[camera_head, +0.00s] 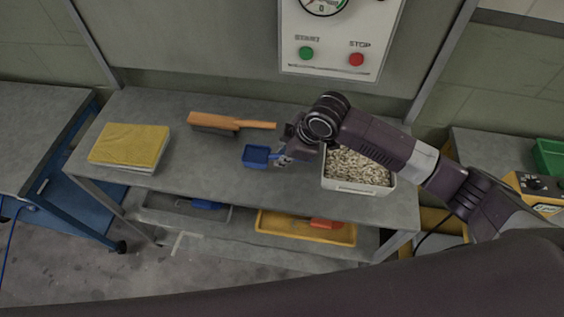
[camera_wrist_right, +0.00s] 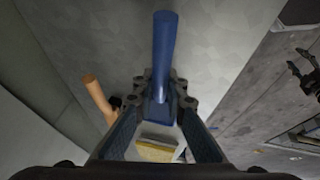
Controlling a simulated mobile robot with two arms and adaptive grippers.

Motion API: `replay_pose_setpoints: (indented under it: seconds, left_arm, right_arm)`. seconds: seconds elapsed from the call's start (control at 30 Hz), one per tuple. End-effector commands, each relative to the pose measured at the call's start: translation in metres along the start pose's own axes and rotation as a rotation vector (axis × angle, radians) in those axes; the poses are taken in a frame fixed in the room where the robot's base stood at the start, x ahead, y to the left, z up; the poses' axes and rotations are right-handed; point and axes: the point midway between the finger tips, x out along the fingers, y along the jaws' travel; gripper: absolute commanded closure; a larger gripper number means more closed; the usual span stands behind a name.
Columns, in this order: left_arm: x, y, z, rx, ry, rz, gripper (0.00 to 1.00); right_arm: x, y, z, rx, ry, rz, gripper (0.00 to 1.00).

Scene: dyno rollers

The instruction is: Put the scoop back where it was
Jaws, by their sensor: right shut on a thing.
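The blue scoop (camera_head: 256,156) is left of my right gripper (camera_head: 284,157) in the head view, over the middle of the grey bench. My right gripper is shut on the scoop's handle; the blue handle (camera_wrist_right: 165,50) stands out between its fingers (camera_wrist_right: 160,98) in the wrist view. I cannot tell whether the scoop touches the bench top. A white bin (camera_head: 358,186) of pale pellets stands to the right, partly hidden under my right arm. A dark claw-like part, seemingly my left gripper (camera_wrist_right: 303,66), shows small at the right edge of the wrist view.
An orange-handled brush (camera_head: 232,123) lies behind and left of the scoop. A yellow cloth stack (camera_head: 130,146) is at the bench's left end. A yellow tray (camera_head: 306,231) and a grey tray (camera_head: 186,212) sit on the lower shelf. Bare bench (camera_head: 205,170) lies left of the scoop.

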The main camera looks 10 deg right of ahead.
Motion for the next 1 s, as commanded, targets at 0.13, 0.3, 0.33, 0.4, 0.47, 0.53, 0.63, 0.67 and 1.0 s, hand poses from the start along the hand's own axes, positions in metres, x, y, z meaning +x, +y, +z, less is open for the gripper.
replay_pose_setpoints:
  seconds: [0.13,0.3,0.33,0.4,0.47,0.53,0.63,0.67,1.0]
  left_arm:
    - [-0.005,0.000,0.000,0.000,0.000,0.000,0.60]
    - [-0.007,0.000,-0.001,0.000,0.000,0.000,0.60]
    - [-0.007,0.000,-0.001,0.000,0.000,0.000,0.60]
    - [-0.006,0.000,-0.001,0.000,0.000,0.000,0.60]
    - [-0.006,0.000,-0.001,0.000,0.000,0.000,0.60]
    - [-0.006,0.000,-0.001,0.000,0.000,0.000,0.60]
    - [-0.005,0.000,0.000,0.000,0.000,0.000,0.60]
    - [-0.005,0.000,0.000,0.000,0.000,0.000,0.60]
    - [-0.006,0.000,0.000,0.000,0.000,0.000,0.60]
  right_arm:
    - [0.020,-0.005,0.009,0.002,-0.004,-0.003,1.00]
    - [0.035,-0.009,0.015,0.000,-0.002,-0.002,1.00]
    - [0.036,-0.009,0.015,0.000,-0.002,-0.002,1.00]
    - [0.036,-0.009,0.015,-0.001,-0.002,-0.001,1.00]
    - [0.036,-0.008,0.015,-0.001,-0.002,-0.001,1.00]
    - [0.036,-0.008,0.015,0.000,-0.002,-0.001,1.00]
    - [0.038,-0.009,0.016,0.000,-0.002,-0.001,1.00]
    - [0.038,-0.009,0.016,0.000,-0.002,-0.001,0.88]
    - [0.038,-0.009,0.016,0.000,-0.002,-0.001,0.71]
